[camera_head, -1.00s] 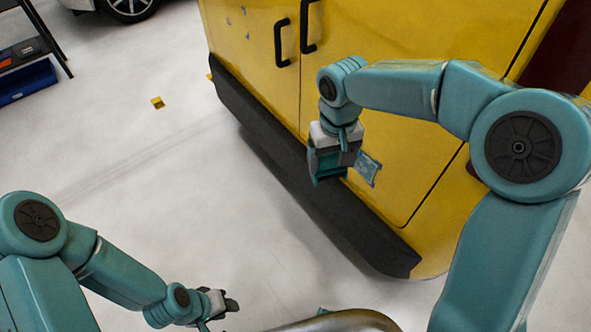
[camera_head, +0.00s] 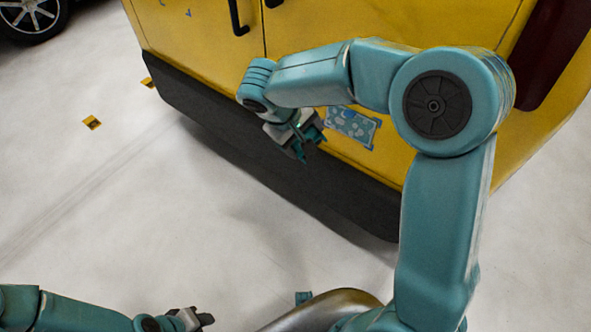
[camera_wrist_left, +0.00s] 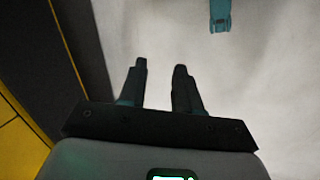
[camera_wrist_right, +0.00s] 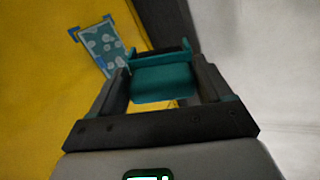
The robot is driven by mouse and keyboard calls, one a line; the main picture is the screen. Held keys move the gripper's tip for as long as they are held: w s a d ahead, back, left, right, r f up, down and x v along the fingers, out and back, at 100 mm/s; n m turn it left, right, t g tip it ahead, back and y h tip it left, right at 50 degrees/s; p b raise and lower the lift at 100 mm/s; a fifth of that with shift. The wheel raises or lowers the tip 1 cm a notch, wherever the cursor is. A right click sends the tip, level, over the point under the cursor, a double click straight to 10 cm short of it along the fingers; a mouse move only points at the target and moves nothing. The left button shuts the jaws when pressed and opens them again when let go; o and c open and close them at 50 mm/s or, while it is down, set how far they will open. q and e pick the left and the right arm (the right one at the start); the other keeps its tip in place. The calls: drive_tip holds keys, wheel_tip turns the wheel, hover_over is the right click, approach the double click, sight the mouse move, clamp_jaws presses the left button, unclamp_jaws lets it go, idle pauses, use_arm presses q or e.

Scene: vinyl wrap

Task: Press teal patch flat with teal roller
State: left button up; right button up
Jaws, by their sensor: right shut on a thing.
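The teal patch (camera_head: 352,126) is a blue-teal spotted rectangle on the lower yellow panel of the vehicle. It also shows at the upper left of the right wrist view (camera_wrist_right: 104,45). My right gripper (camera_head: 307,145) is left of the patch in the head view. Contact with the panel cannot be told. My left gripper (camera_head: 205,319) is low in the head view. Its fingers (camera_wrist_left: 160,68) are parted and empty.
The yellow vehicle (camera_head: 190,50) has black door handles and a dark lower bumper strip (camera_head: 220,135). A small yellow marker (camera_head: 92,123) lies on the pale floor (camera_head: 60,180). A car wheel (camera_head: 32,15) shows at the far left.

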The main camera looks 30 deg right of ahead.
drive_tip(key=w+d+f+n+t+h+b, duration=0.1)
drive_tip(key=w+d+f+t+h+b, duration=0.2)
drive_tip(key=f+h+b, duration=0.75)
drive_tip(key=w+d+f+n+t+h+b, duration=0.1)
drive_tip(key=w+f+n+t+b, duration=0.3)
drive_tip(key=b, duration=1.3)
use_arm(q)
wheel_tip(320, 180, down, 27)
drive_tip(key=p, duration=0.3)
drive_tip(key=shift+w+a+f, duration=0.2)
drive_tip(key=shift+w, duration=0.1)
use_arm(e)
drive_tip(key=w+d+f+m, duration=0.1)
drive_tip(key=w+d+m, duration=0.1)
drive_tip(key=d, duration=0.3)
drive_tip(key=shift+w+d+g, duration=0.4)
drive_tip(key=shift+w, duration=0.25)
use_arm(q)
drive_tip(key=shift+f, duration=0.2)
use_arm(e)
drive_tip(key=shift+x, duration=0.75)
use_arm(q)
drive_tip(key=shift+f+b, duration=0.1)
drive_tip(key=shift+b, duration=0.2)
use_arm(e)
drive_tip(key=shift+s, duration=0.15)
